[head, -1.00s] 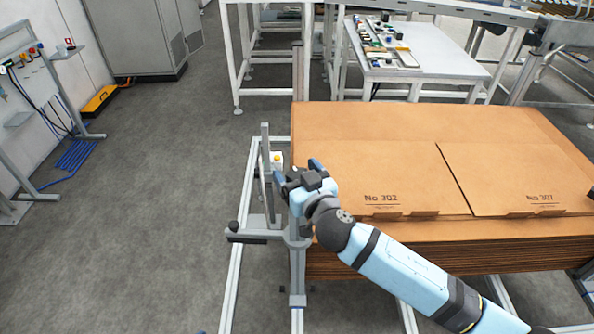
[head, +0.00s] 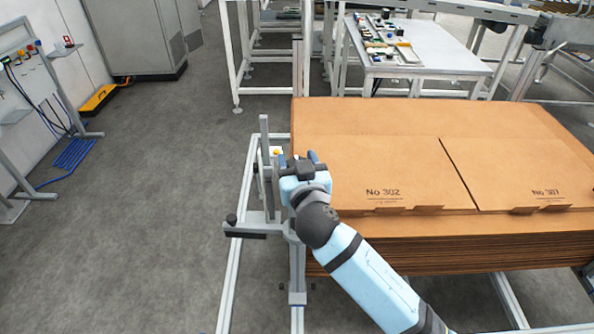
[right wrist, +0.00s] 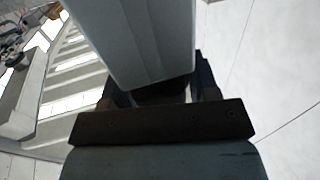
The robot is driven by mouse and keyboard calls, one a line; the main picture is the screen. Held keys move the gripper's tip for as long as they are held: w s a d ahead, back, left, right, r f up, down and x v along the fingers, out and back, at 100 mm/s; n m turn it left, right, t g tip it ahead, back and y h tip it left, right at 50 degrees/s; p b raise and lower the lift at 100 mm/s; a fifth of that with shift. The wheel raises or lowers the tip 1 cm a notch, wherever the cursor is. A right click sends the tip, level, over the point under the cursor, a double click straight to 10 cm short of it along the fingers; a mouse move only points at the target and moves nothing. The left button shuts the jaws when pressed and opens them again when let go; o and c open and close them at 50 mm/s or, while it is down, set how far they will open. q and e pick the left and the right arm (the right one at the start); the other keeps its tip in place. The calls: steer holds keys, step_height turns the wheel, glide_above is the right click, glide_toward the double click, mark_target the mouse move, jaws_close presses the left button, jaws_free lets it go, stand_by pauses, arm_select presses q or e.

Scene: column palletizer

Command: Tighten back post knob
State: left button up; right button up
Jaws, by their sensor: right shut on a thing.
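My right gripper (head: 298,160) is at the left edge of the cardboard stack, beside the upright posts of the metal frame. In the right wrist view its dark jaws (right wrist: 160,100) are shut around a dark piece against a pale grey post (right wrist: 140,40). I take this piece for the back post knob; it is mostly hidden by the jaws and post. A thin grey upright (head: 264,135) stands just left of the gripper. A black knob (head: 232,219) sits at the left end of a low grey bracket (head: 258,222). My left gripper is out of view.
The stack of brown cardboard sheets (head: 400,120) fills the right side, close to the gripper. A white table (head: 440,68) with small parts stands behind. The grey floor at left is open.

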steer(key=m+h+b, duration=0.1)
steer(key=h+b, duration=0.1)
steer(key=shift+m+h, duration=0.3)
steer(key=shift+m, duration=0.1)
steer(key=shift+r+h, duration=0.1)
steer(key=shift+h, duration=0.2)
steer(key=o, duration=0.9)
steer(key=shift+d, duration=0.1)
